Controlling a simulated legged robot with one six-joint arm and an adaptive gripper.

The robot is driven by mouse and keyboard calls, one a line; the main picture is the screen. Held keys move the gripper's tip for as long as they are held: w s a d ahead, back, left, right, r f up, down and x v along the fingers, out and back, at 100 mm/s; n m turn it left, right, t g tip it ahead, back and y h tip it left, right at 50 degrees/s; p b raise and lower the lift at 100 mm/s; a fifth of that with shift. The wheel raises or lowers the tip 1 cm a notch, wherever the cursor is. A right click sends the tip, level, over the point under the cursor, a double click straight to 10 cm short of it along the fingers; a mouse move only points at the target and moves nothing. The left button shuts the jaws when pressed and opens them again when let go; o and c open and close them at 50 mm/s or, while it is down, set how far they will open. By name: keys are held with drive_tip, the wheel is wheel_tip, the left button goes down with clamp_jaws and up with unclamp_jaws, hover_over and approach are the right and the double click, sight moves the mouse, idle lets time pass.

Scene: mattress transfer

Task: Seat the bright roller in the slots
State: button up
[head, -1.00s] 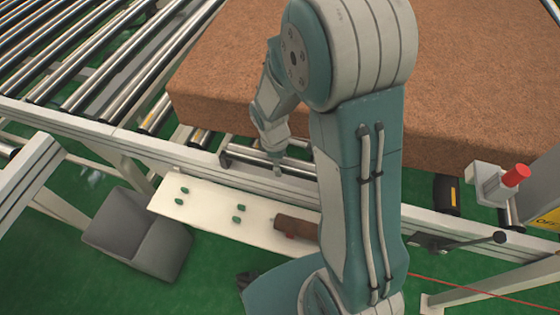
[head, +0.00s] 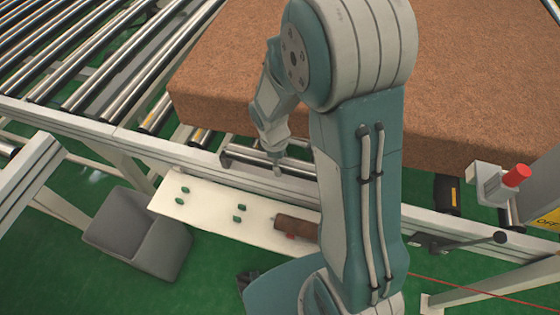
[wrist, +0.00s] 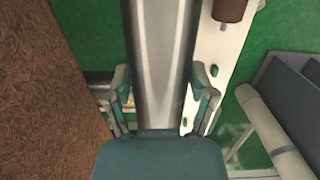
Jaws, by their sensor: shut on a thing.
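The bright roller (wrist: 160,50) is a smooth metal cylinder between the fingers of my gripper (wrist: 165,92) in the wrist view. The fingers are shut on it, one on each side. In the head view my gripper (head: 279,155) is low over the side rail of the conveyor, and the bright roller (head: 247,157) lies roughly along that rail below it. My arm hides the roller's right end. I cannot make out the slots or tell whether the roller's ends rest in them.
A brown mattress (head: 450,100) lies on the conveyor behind. A brown worn roller (head: 292,227) lies on a white shelf (head: 215,195) with green pegs. A grey bin (head: 135,240) stands at left. A red button (head: 516,175) is at right.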

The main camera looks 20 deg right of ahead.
drive_tip(key=shift+f, duration=1.45)
drive_tip(key=o, duration=1.2)
drive_tip(key=shift+o, duration=0.2)
drive_tip(key=r, duration=0.4)
drive_tip(key=a+r, duration=0.1)
drive_tip(key=r, duration=0.2)
drive_tip(key=w+r, duration=0.1)
drive_tip(key=r, duration=0.3)
drive_tip(key=shift+a+r, duration=0.3)
drive_tip(key=shift+r, duration=0.05)
